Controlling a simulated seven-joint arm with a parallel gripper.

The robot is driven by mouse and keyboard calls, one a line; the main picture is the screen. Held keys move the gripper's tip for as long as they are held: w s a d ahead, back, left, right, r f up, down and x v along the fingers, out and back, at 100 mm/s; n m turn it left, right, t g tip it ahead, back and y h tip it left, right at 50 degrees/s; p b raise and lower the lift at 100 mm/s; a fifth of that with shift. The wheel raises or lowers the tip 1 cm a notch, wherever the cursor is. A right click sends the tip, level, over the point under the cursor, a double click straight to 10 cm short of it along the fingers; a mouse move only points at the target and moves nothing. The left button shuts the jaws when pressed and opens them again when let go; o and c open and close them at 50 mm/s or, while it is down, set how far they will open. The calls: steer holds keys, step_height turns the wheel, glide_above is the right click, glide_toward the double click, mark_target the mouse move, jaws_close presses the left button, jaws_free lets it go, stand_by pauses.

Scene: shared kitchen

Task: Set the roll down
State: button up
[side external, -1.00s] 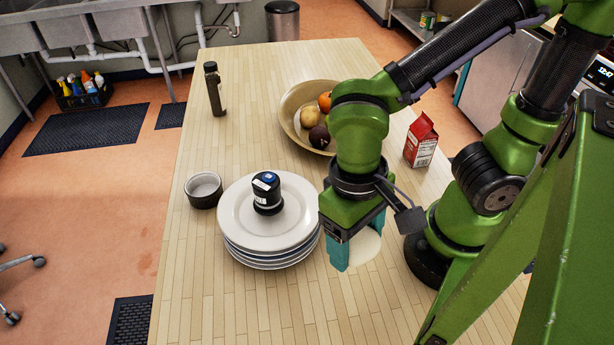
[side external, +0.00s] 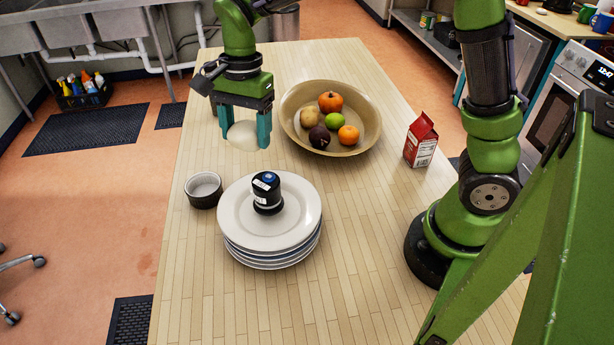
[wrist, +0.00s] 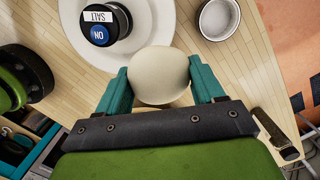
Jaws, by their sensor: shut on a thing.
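The roll (side external: 243,136) is a pale, rounded, cream-coloured piece. My gripper (side external: 243,138) is shut on it, with one teal finger on each side. In the side external view it is held in the air over the far left part of the table, beyond the plate stack. In the wrist view the roll (wrist: 160,75) sits between the fingertips, and the plate and ramekin show past it.
A stack of plates (side external: 233,222) carries a dark salt shaker (side external: 267,197). A small ramekin (side external: 203,189) stands left of it. A fruit bowl (side external: 365,140) and red carton (side external: 421,142) are to the right. A dark bottle (wrist: 275,133) shows in the wrist view. The front table is clear.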

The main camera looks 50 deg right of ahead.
steer(key=w+d+f+m, duration=0.2)
steer(key=w+d+m, duration=0.3)
steer(key=w+d, duration=0.35)
glide_above(256, 168)
steer(key=shift+t, duration=0.3)
steer(key=f, duration=1)
steer(key=shift+d, duration=0.3)
steer(key=shift+f, duration=2.3)
steer(key=shift+f, duration=0.1)
steer(key=o, duration=1)
